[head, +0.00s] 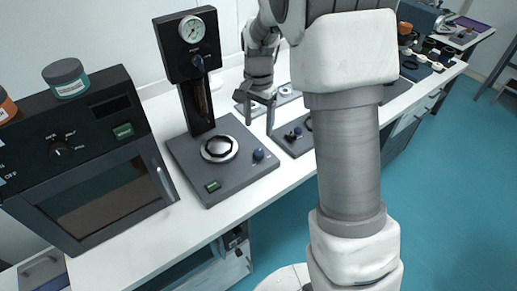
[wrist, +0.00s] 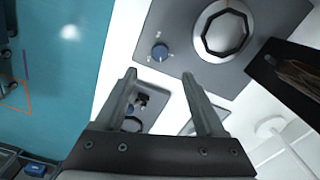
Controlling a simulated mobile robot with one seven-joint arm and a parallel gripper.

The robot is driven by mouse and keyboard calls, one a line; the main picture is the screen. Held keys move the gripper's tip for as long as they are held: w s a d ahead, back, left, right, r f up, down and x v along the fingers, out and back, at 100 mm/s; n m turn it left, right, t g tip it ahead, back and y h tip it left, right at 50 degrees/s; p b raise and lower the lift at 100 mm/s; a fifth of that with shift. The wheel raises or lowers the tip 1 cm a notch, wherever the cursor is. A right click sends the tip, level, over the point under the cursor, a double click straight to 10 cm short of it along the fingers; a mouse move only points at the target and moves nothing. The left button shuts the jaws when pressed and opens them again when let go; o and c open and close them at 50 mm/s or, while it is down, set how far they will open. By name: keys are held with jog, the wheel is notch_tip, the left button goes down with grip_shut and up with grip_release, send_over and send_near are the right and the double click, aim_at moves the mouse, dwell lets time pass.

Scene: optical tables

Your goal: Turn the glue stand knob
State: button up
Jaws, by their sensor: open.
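A dark stand with a round gauge (head: 192,30), which looks like the glue stand, rises from a grey base plate (head: 200,165). A round silver plate (head: 220,148) sits on the base, and a blue knob (head: 258,154) is at its right corner. In the wrist view the knob (wrist: 160,51) shows just beyond my fingertips, with the silver plate (wrist: 228,33) to its right. My gripper (head: 256,113) is open and empty, above and behind the knob in the head view. In the wrist view its fingers (wrist: 159,76) are spread wide, apart from the knob.
An oven-like box (head: 85,165) with jars on top, one teal-labelled (head: 66,78), stands at the left. A smaller dark device (head: 294,136) with a blue knob lies right of the stand, partly behind my arm. The white table's (head: 130,240) front strip is clear.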

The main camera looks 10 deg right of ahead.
aim_at(258, 152)
notch_tip(258, 152, down, 11)
jog(key=shift+r+b, duration=0.2)
jog(key=shift+b, duration=0.1)
grip_shut()
dwell(0.3)
